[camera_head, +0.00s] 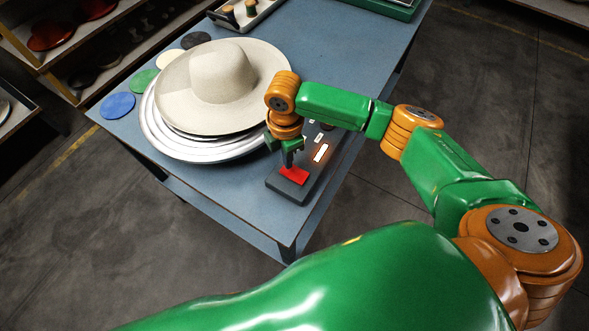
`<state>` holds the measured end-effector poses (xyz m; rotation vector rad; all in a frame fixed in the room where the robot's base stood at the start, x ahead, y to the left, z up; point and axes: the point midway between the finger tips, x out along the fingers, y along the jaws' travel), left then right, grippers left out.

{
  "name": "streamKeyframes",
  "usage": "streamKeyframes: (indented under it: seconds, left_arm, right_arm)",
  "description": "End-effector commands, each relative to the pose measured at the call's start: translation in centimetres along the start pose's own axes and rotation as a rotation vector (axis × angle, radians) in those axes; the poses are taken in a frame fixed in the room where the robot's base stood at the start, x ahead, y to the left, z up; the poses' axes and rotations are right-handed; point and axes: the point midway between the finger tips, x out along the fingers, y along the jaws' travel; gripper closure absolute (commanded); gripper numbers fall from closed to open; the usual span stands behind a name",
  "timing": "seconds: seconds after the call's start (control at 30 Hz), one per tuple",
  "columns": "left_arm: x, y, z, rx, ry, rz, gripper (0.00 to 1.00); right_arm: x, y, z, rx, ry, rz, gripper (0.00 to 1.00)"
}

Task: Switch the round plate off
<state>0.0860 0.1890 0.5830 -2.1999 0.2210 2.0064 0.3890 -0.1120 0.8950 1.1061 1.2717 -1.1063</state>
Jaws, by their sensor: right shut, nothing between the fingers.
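The round plate (170,148) is a wide silvery disc on the blue table, with a cream wide-brimmed hat (222,78) resting over it. A dark grey control box (316,178) stands beside the plate on the right. It has a red switch (294,174) at its near end and a lit pale orange-white strip (321,152) behind it. My right gripper (288,164) is shut and empty, pointing down at the red switch. Its fingertips are at or just above the switch; I cannot tell whether they touch. My left gripper is not in view.
Blue (117,105), green (143,81), cream and black discs lie along the table's left edge. A tray (246,14) with wooden-topped pieces and a green case (388,7) are at the back. Shelves with hats (50,36) stand at left. The table's front corner is bare.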

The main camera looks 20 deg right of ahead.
Motion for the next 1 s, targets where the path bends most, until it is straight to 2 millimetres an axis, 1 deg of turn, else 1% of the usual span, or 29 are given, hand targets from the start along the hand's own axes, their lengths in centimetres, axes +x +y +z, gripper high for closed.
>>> streamKeyframes:
  seconds: [0.57,1.0]
  left_arm:
    - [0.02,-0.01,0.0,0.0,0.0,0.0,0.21]
    - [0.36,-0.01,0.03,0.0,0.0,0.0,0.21]
  right_arm:
    - [0.02,0.0,0.0,0.0,0.0,0.0,1.0]
    - [0.66,0.0,-0.01,0.0,0.001,0.0,1.0]
